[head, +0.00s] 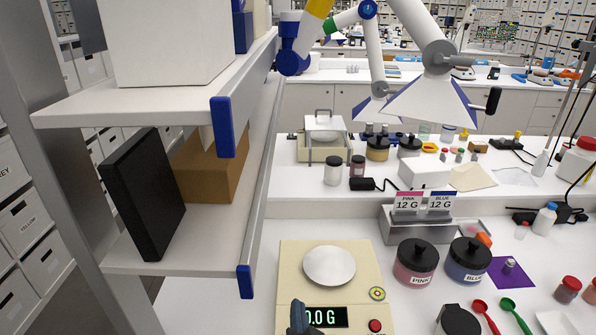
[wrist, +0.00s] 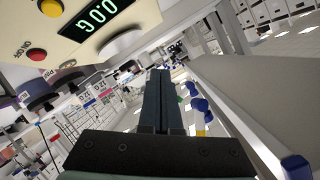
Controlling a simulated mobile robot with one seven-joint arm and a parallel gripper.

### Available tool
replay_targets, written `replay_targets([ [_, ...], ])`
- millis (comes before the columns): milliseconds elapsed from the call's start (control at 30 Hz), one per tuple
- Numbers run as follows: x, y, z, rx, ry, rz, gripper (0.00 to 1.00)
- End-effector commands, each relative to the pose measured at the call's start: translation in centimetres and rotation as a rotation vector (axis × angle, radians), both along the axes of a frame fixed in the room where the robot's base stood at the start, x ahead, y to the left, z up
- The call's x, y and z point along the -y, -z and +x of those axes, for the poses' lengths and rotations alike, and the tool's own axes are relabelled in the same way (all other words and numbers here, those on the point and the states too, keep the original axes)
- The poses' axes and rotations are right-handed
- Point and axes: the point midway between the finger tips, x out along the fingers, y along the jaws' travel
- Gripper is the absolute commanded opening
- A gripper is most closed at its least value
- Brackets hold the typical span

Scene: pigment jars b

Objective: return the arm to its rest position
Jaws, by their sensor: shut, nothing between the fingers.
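My gripper (wrist: 160,75) shows in the wrist view with its two dark fingers together and nothing between them. It is close to the cream scale (wrist: 140,15), whose display and buttons fill the upper left of that view. In the head view the scale (head: 286,262) stands on the white bench with a round pale pan (head: 329,265) and reads 0.0 G. A dark blue-grey part at the scale's front edge, left of the display, may be my gripper's tip; it is cut off below. The rest of my arm is not clearly seen.
A shelf rack with a blue-capped edge (head: 246,282) rises left of the scale. The pink jar (head: 416,263) and blue jar (head: 468,261) stand right of it, before a sign stand (head: 400,226). An extraction hood (head: 419,98) hangs above the back bench.

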Motion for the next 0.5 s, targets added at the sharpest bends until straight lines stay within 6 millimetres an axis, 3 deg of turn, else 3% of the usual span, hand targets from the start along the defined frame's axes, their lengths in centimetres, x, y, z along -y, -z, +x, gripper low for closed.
replay_targets([
  [33,0.0,-3.7,1.1,0.072,-0.008,-0.037,0.0],
  [100,0.1,-9.0,2.0,0.169,-0.015,-0.099,0.0],
  [267,0.1,-21.4,2.2,0.4,-0.01,-0.246,0.0],
  [367,-0.1,-29.0,0.8,0.545,0.009,-0.336,0.0],
  [500,-0.3,-39.0,-3.1,0.749,0.061,-0.453,0.0],
])
